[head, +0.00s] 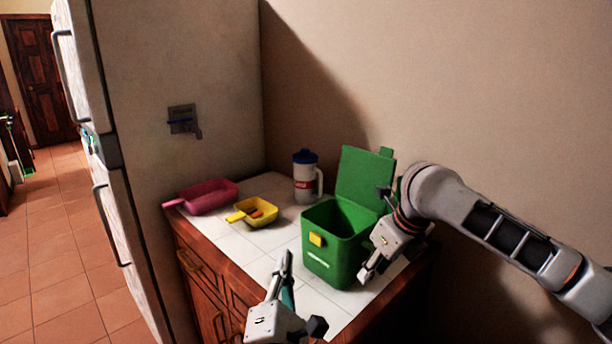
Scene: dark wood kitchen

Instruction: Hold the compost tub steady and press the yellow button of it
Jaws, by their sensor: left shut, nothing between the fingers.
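The green compost tub (324,263) stands upright on the white tiled counter, with its lid (362,178) swung open at the back. The yellow button (316,239) is on the tub's front face, near the upper left. My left gripper (287,262) is shut and empty, in front of the tub to its left and apart from the button. My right gripper (373,262) is at the tub's right side, close to its wall. Whether it touches the wall, and how far its fingers are open, I cannot tell. My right arm hides part of the tub's right side.
A pink scoop (208,197) and a yellow scoop (256,213) with something brown in it lie on the counter (235,248) at the left. A white jug with a blue lid (305,178) stands behind them. The fridge (185,75) bounds the left, the wall the back.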

